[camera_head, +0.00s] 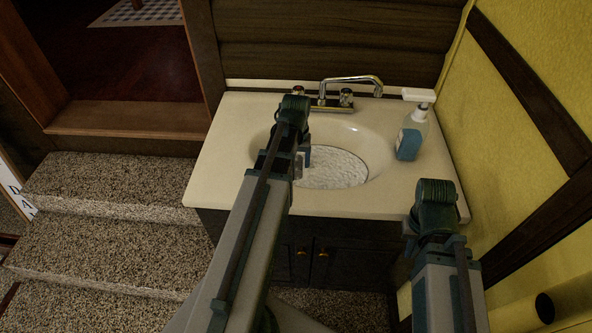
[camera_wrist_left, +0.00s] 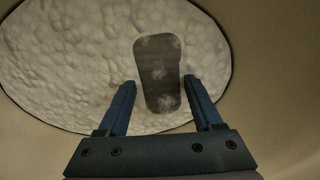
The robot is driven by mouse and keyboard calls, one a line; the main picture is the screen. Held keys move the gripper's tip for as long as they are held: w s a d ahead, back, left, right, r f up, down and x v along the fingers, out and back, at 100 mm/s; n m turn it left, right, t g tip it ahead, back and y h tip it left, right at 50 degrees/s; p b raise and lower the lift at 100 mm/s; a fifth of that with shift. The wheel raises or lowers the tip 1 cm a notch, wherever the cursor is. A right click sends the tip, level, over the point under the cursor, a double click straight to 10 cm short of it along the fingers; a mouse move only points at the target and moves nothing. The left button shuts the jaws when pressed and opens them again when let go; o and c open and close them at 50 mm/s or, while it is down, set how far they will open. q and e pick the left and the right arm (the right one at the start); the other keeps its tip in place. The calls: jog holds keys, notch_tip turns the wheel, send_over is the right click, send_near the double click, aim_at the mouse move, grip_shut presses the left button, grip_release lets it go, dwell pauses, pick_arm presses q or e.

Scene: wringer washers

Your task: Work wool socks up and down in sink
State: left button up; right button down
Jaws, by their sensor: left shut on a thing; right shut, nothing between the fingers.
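A dark grey wool sock (camera_wrist_left: 158,75) shows in the left wrist view between the two blue fingers of my left gripper (camera_wrist_left: 160,95), with pale foam patches on it and white suds behind it. My left gripper is shut on this sock. In the head view my left gripper (camera_head: 303,158) reaches down into the sink (camera_head: 365,143), over the suds (camera_head: 335,170); the sock is hidden there by my arm. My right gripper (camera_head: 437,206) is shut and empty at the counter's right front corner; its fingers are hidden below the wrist.
A chrome faucet (camera_head: 352,81) stands behind the basin. A soap bottle (camera_head: 411,135) with blue liquid and a white pump stands right of it on the cream counter (camera_head: 228,165). A yellow wall (camera_head: 525,130) closes the right side. Carpeted steps (camera_head: 100,200) lie to the left.

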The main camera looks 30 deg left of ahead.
pick_arm(q)
jog(key=shift+r, duration=0.1)
jog(key=shift+r+p, duration=0.9)
jog(key=shift+p, duration=0.05)
jog(key=shift+f, duration=0.1)
jog(key=shift+f, duration=0.1)
jog(key=shift+f+b, duration=0.85)
jog(key=shift+b, duration=0.2)
jog(key=shift+r, duration=0.1)
jog(key=shift+r+p, duration=0.95)
jog(key=shift+p, duration=0.1)
jog(key=shift+f, duration=0.1)
